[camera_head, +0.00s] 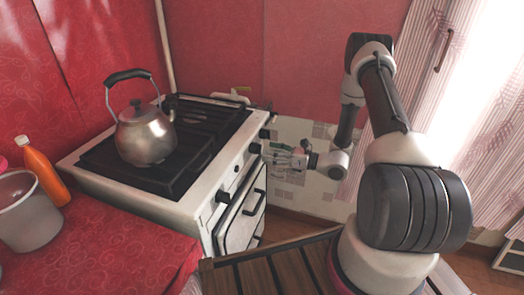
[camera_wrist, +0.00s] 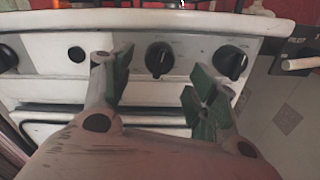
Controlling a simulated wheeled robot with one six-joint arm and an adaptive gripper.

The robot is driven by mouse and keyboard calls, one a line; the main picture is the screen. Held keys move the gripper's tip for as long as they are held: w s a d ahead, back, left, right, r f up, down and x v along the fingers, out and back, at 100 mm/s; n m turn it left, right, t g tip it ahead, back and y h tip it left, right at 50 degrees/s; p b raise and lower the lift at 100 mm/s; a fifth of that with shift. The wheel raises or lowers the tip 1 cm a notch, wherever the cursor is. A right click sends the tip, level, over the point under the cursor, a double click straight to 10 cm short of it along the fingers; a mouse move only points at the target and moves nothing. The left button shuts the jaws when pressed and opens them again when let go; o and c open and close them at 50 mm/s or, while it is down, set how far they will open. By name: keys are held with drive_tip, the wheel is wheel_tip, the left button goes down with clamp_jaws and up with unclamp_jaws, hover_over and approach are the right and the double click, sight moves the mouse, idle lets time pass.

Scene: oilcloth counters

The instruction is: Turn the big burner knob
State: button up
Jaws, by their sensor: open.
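The white stove (camera_head: 190,207) has black knobs along its front panel. In the wrist view, one black knob (camera_wrist: 158,58) shows between my fingertips, a second knob (camera_wrist: 231,62) is right of it, and a third (camera_wrist: 8,57) is cut by the left edge. The knobs look alike in size, so I cannot tell which is the big one. My gripper (camera_wrist: 158,84) is open and empty, with green finger pads spread in front of the panel. In the head view my gripper (camera_head: 284,155) is beside the far end of the knob row; no contact is visible.
A metal kettle (camera_head: 146,135) stands on the stove's black grate. An oven door handle (camera_head: 253,203) sticks out below the knobs. A red-covered counter (camera_head: 120,240) holds an orange bottle (camera_head: 42,172) and a pale bucket (camera_head: 28,218). A dark round hole (camera_wrist: 76,54) is in the panel.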

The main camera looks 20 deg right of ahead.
sight(260, 151)
drive_tip(key=v, duration=0.7)
drive_tip(key=w+a+n, duration=0.2)
drive_tip(key=a, duration=0.1)
drive_tip(key=w+a+n+g, duration=0.1)
drive_tip(key=w+a+n, duration=0.1)
drive_tip(key=a, duration=0.1)
drive_tip(key=w+a+n, duration=0.2)
drive_tip(key=w+a, duration=0.1)
drive_tip(key=shift+a+y, duration=0.2)
drive_tip(key=shift+y, duration=0.2)
drive_tip(key=c, duration=1.1)
drive_tip(key=shift+o, duration=0.2)
